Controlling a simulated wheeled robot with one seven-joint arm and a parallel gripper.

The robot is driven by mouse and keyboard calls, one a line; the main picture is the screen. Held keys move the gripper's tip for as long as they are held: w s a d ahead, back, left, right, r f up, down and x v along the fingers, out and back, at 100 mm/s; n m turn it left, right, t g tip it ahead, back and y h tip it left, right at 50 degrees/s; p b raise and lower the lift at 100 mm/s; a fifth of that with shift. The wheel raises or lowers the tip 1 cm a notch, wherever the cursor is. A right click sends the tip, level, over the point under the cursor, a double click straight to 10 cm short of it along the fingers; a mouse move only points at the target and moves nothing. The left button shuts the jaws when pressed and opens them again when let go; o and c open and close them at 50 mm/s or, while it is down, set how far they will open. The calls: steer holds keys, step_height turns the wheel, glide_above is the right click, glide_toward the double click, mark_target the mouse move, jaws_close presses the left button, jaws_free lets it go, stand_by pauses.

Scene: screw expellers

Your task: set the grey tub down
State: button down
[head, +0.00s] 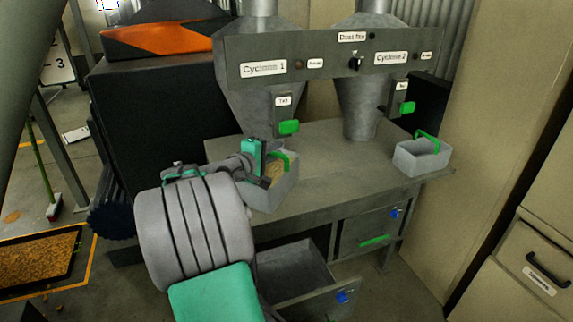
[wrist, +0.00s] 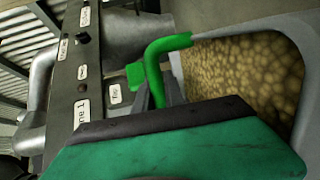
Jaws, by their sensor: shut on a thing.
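The grey tub (head: 284,193) has a green handle (wrist: 166,46) and holds brown, grainy stuff (wrist: 245,68). My gripper (head: 270,172) is shut on the handle, and the dark fingers (wrist: 160,96) show on it in the wrist view.
A second grey tub (head: 420,160) with a green handle stands at the bench's right end. Cyclone 1 (head: 264,108) and Cyclone 2 (head: 359,105) hang above the bench. An open drawer (head: 318,302) juts out below. Bench top between the tubs is clear.

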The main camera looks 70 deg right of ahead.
mark_target(286, 153)
steer(key=d+f, duration=0.1)
steer(key=f, duration=0.1)
steer(key=d+f, duration=0.2)
steer(key=shift+d, duration=0.1)
steer(key=shift+d+f+p, duration=0.15)
steer(key=shift+f+p, duration=0.2)
steer(key=shift+f, duration=1.45)
steer(key=c, duration=1.4)
jaws_free()
steer(key=shift+f, duration=0.1)
